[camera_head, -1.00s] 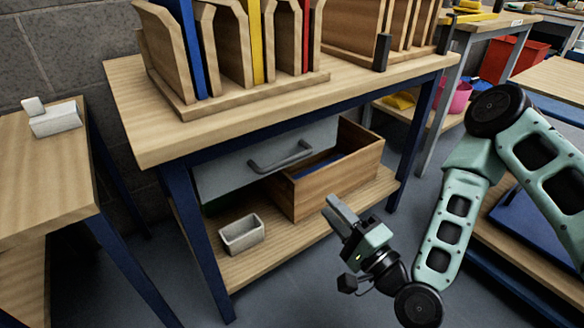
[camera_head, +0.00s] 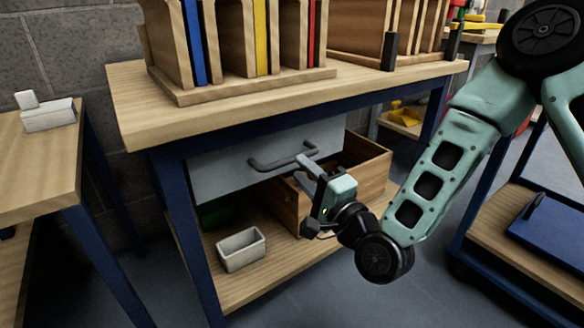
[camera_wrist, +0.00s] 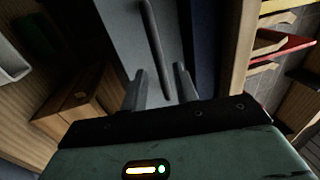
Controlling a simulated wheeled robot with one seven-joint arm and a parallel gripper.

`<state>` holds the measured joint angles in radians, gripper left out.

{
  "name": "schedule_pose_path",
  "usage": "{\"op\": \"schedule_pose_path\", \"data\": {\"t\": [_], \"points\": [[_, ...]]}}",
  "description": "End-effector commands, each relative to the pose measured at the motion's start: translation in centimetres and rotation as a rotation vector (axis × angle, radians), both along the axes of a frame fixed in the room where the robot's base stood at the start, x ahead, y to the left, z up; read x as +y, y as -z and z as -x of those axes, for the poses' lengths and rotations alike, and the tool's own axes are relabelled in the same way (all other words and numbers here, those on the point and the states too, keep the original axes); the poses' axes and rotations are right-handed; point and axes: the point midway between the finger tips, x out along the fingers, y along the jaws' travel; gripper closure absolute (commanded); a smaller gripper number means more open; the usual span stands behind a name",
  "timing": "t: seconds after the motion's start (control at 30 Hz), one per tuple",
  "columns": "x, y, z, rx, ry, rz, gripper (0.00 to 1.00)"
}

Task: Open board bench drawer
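The board bench (camera_head: 290,100) has a grey drawer front (camera_head: 225,170) under its wooden top, with a dark bar handle (camera_head: 270,163). The drawer appears shut. My gripper (camera_head: 308,166) is in front of the drawer, at the right end of the handle, and overlaps it in the head view. In the wrist view, the two fingers of my gripper (camera_wrist: 160,88) are spread, with the handle (camera_wrist: 152,35) running in line between and beyond them. The fingers hold nothing. Whether they touch the handle is hard to tell.
A wooden box (camera_head: 368,172) stands on the lower shelf behind my gripper, and a small grey bin (camera_head: 241,250) sits left of it. Racks with coloured boards (camera_head: 262,45) stand on the bench top. A side table (camera_head: 40,150) is at left and a cart (camera_head: 515,225) at right.

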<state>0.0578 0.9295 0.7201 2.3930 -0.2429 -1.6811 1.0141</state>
Motion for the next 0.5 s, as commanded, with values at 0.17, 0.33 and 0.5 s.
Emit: {"op": "schedule_pose_path", "data": {"t": [0.17,0.33,0.5], "points": [[1.6,-0.4,-2.4,-0.003,0.001,0.0,0.7],[2.4,-0.8,-3.6,-0.001,0.001,0.0,0.7],[2.6,-0.9,-3.9,0.001,0.0,0.001,0.7]]}}
